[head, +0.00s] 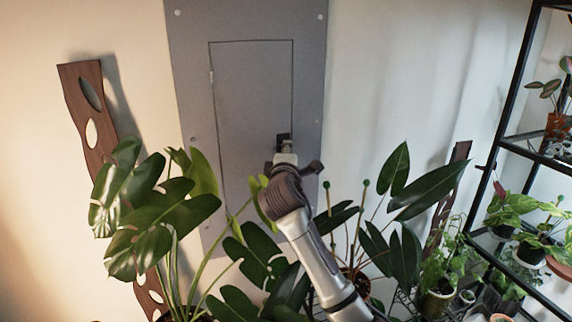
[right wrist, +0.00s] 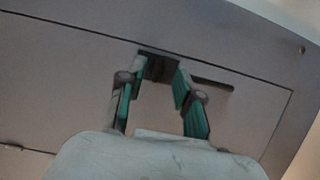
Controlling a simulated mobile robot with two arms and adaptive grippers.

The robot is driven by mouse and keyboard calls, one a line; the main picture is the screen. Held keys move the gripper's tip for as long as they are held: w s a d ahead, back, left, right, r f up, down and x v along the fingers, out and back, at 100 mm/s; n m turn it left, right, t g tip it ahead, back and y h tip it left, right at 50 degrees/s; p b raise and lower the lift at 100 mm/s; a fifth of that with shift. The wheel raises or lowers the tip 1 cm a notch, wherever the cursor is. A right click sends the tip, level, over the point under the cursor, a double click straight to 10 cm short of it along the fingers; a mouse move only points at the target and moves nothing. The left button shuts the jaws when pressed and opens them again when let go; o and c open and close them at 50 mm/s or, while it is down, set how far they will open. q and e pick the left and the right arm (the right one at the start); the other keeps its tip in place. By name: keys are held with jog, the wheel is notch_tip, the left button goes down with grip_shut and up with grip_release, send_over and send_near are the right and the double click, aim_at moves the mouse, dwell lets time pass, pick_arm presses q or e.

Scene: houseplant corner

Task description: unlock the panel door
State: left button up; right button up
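The grey panel door (head: 250,110) is flush in its wall panel, in the middle of the head view. A dark latch (head: 284,141) sits near its right edge. My right gripper (head: 285,156) is at the latch. In the right wrist view its two teal-padded fingers (right wrist: 160,78) stand apart on either side of the dark latch plate (right wrist: 158,66), with a gap between them. Whether a fingertip touches the latch I cannot tell. A dark bar (right wrist: 212,83) extends to the right, partly behind the right finger. My left gripper is not in view.
A large-leaved plant (head: 155,215) stands at the left and another dark-leaved plant (head: 385,230) at the right, close around my right arm. A black shelf (head: 505,145) with potted plants is at the far right. A wooden plank (head: 90,115) leans at the left.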

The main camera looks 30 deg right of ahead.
jog(key=v, duration=0.9)
jog(key=shift+w, duration=0.1)
